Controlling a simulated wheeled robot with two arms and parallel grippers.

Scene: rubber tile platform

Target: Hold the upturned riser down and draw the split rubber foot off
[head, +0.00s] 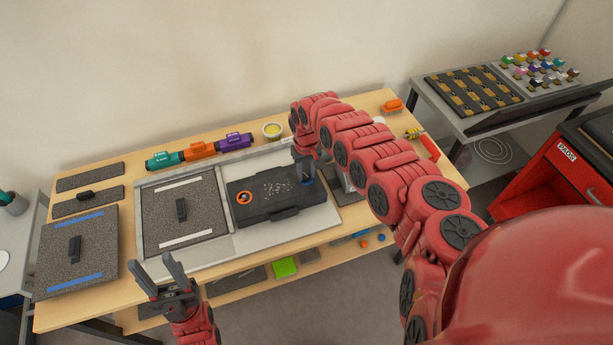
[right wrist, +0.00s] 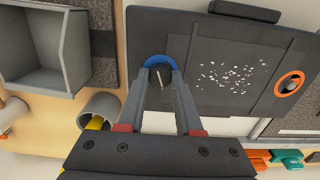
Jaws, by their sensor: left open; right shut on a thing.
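The dark upturned riser (head: 262,208) lies on the light tray in the middle of the bench, with pale specks on its face. An orange ring-shaped foot (head: 244,198) sits at its left end. A blue ring-shaped foot (right wrist: 160,62) sits at its other end, mostly hidden by my arm in the head view. My right gripper (right wrist: 161,76) is shut on the blue foot, its fingertips at the ring. I cannot make out a split in either foot. My left gripper (head: 154,262) is open and empty at the bench's front edge, left of the riser and apart from it.
A speckled tile (head: 205,205) with a black handle lies left of the riser; another tile (head: 95,240) lies further left. A grey bin (right wrist: 40,45) is near the right gripper.

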